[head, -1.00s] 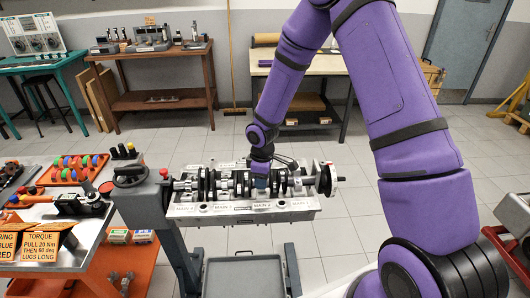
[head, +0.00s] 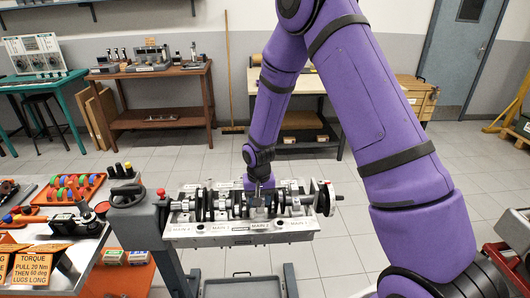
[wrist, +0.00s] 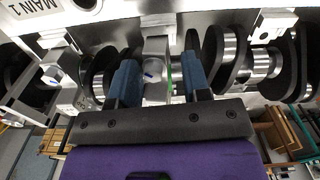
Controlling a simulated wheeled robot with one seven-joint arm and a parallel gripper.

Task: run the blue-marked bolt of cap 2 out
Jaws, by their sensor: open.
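The engine block (head: 240,235) lies on its stand with the crankshaft (head: 205,203) and main caps facing up. In the wrist view a light metal cap (wrist: 157,46) stands between the two blue fingers of my gripper (wrist: 160,78), one step along from the "MAIN 1" label (wrist: 38,7). A small blue mark (wrist: 150,75) shows on the bolt end of this cap between the fingers. My gripper is open, with a finger on each side of the bolt; whether they touch it I cannot tell. In the head view my gripper (head: 258,192) is low over the crankshaft.
Dark crankshaft webs (wrist: 208,62) stand close beside my fingers. A handwheel (head: 126,194) is on the stand's left end. A tool cart (head: 60,250) with an orange rack (head: 70,187) stands at left, and a tray (head: 243,287) is below the block.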

